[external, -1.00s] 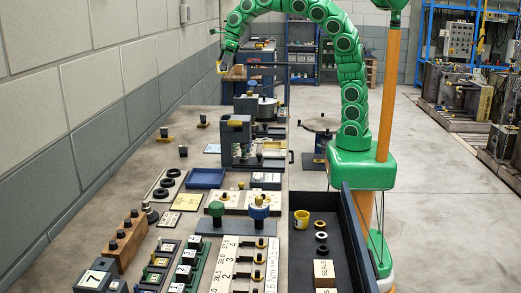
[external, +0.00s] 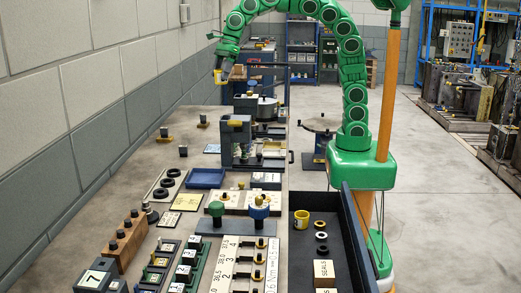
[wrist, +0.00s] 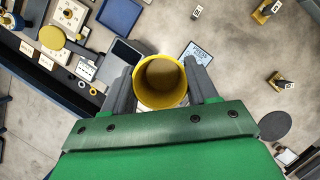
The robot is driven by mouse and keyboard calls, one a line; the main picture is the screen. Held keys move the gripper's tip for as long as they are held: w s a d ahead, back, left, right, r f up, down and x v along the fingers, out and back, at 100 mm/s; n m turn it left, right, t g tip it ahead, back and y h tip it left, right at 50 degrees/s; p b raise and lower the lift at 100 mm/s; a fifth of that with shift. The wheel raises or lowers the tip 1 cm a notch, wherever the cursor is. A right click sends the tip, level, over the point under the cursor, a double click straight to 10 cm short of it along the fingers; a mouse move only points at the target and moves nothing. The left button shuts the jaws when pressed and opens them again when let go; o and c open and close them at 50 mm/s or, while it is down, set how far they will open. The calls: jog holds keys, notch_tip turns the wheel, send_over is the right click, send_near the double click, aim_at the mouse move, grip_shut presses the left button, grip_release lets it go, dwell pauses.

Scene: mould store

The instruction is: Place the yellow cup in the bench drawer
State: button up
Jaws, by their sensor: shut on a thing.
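My gripper (wrist: 160,86) is shut on a yellow cup (wrist: 160,68), which sits between its two grey fingers with its open mouth towards the wrist camera. In the external view my gripper (external: 222,70) holds this cup (external: 219,77) in the air above the far left part of the bench. An open dark drawer (external: 335,242) stands at the bench's right side, near the camera. Another yellow cup (external: 301,219) stands inside it, at its far end.
The drawer also holds dark and pale rings (external: 321,237) and a box marked SEALS (external: 324,271). A blue tray (external: 205,178), a grey fixture (external: 237,142) and knobbed posts (external: 259,208) stand on the bench. A wall runs along the left.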

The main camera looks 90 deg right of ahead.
jog(key=s+a+n, duration=0.2)
jog(key=s+a, duration=0.4)
jog(key=a, duration=0.6)
jog(key=n+g+y, duration=0.1)
jog(key=n+g, duration=0.2)
jog(key=n, duration=0.4)
send_over(302, 249)
jog(key=d, duration=0.2)
notch_tip(302, 249, down, 48)
jog(key=shift+f, duration=0.15)
jog(key=o, duration=1.1)
jog(key=shift+y, duration=0.3)
